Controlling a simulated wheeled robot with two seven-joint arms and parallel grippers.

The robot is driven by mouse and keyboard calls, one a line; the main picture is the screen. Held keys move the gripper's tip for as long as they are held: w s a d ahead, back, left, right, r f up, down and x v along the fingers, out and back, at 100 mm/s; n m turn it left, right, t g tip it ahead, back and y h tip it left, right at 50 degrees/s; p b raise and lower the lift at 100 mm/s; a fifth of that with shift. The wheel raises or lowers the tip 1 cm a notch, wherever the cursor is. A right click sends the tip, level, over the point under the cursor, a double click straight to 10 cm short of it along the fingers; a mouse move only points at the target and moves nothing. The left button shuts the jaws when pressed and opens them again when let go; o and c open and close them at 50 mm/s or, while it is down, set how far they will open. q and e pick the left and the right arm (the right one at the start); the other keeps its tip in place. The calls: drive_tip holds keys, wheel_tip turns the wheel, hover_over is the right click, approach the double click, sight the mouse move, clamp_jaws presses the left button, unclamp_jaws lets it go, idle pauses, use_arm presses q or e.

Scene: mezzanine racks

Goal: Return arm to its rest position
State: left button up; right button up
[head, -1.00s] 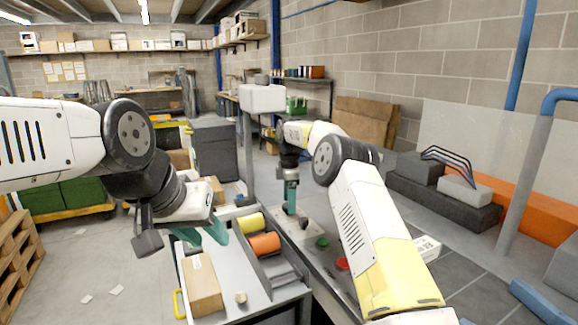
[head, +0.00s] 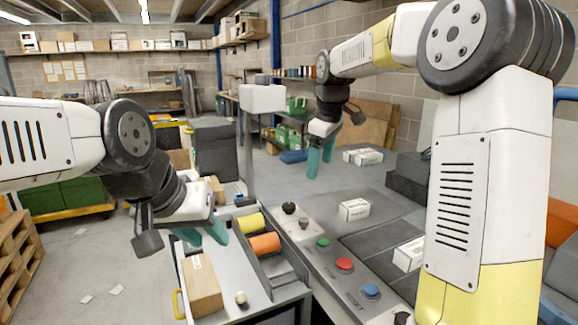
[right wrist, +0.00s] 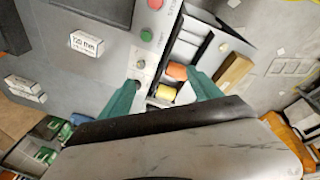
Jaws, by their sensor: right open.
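My right gripper (head: 319,162) is raised above the far part of the grey worktop, with its teal fingers apart and nothing between them. In the right wrist view its fingers (right wrist: 160,92) are spread wide and empty, above the control panel and the tray. My right arm arches high on the right side of the head view. My left gripper (head: 206,236) hangs over the back left of the grey tray (head: 262,312). Its teal fingers are spread apart and no object shows between them.
The panel has a green button (head: 323,243), a red button (head: 344,265) and a blue button (head: 370,291). A white box (head: 354,209) lies on the worktop. A grey post stands behind the tray.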

drive_tip(key=s+d+r+m+t, duration=0.1)
drive_tip(key=s+d+m, duration=0.15)
drive_tip(key=s, duration=0.55)
drive_tip(key=s+d+r+m+t, duration=0.1)
drive_tip(key=s+d+m, duration=0.15)
drive_tip(key=s, duration=0.45)
drive_tip(key=s+f+m, duration=0.2)
drive_tip(key=s+m, duration=0.1)
drive_tip(key=s, duration=0.3)
drive_tip(key=s+d+f+m+t+y, duration=0.1)
drive_tip(key=s+f+m, duration=0.2)
drive_tip(key=s, duration=0.4)
drive_tip(key=shift+f, duration=0.3)
